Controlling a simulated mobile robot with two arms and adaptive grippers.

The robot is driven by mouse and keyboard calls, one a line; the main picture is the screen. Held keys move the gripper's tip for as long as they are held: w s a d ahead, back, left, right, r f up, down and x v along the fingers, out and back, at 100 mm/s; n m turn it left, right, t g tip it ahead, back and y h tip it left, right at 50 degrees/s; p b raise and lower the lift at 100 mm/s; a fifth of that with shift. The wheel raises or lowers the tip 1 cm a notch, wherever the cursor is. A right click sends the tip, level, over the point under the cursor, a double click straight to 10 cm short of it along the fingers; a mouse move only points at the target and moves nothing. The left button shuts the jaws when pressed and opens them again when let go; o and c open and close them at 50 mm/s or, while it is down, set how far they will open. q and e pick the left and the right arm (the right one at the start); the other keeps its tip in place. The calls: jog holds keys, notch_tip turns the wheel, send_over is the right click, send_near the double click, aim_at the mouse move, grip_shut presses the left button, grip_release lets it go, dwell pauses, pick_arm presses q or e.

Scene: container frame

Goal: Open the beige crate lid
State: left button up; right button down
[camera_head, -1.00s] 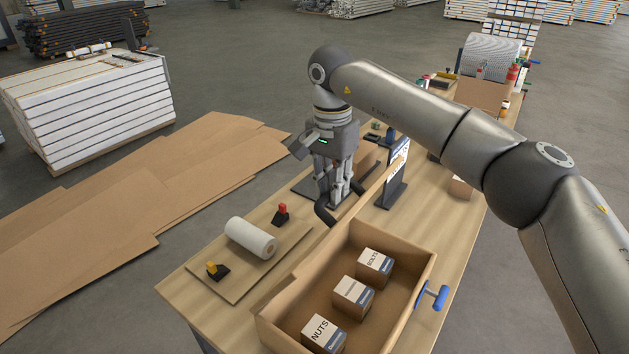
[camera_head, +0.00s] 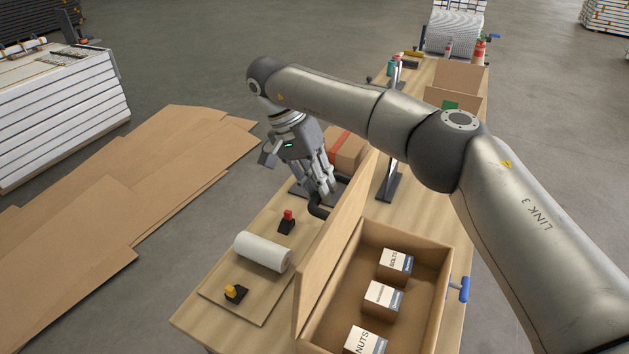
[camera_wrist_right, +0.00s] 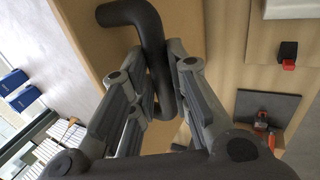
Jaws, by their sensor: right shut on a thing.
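The beige crate (camera_head: 434,308) stands on the workbench, its top uncovered. Its lid (camera_head: 326,258) stands raised, roughly upright, along the crate's left side. Labelled boxes sit inside: bolts (camera_head: 395,265), a middle one (camera_head: 382,299) and nuts (camera_head: 366,341). My right gripper (camera_head: 323,192) is left of the lid, closed around the black bent handle (camera_head: 319,208) on the lid's outer side. The handle (camera_wrist_right: 150,40) also shows between the fingers in the right wrist view. My left gripper is in neither view.
Left of the lid, a board holds a white roll (camera_head: 262,251), with a red-topped piece (camera_head: 287,221) and a yellow-topped piece (camera_head: 235,292). A brown box with a red band (camera_head: 346,147) and a dark stand (camera_head: 389,186) are beyond the gripper. A blue clamp (camera_head: 463,288) sits right of the crate.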

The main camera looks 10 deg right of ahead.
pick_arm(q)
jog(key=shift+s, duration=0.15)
pick_arm(e)
jog(key=shift+s+f, duration=0.3)
jog(key=shift+f, duration=0.2)
jog(key=c, duration=1.6)
grip_release()
jog(key=shift+o, duration=1.1)
jog(key=shift+w, duration=0.2)
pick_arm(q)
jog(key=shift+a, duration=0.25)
pick_arm(e)
jog(key=shift+w, duration=0.15)
jog(key=shift+r, duration=0.1)
jog(key=shift+r, duration=0.1)
jog(key=shift+v, duration=3.6)
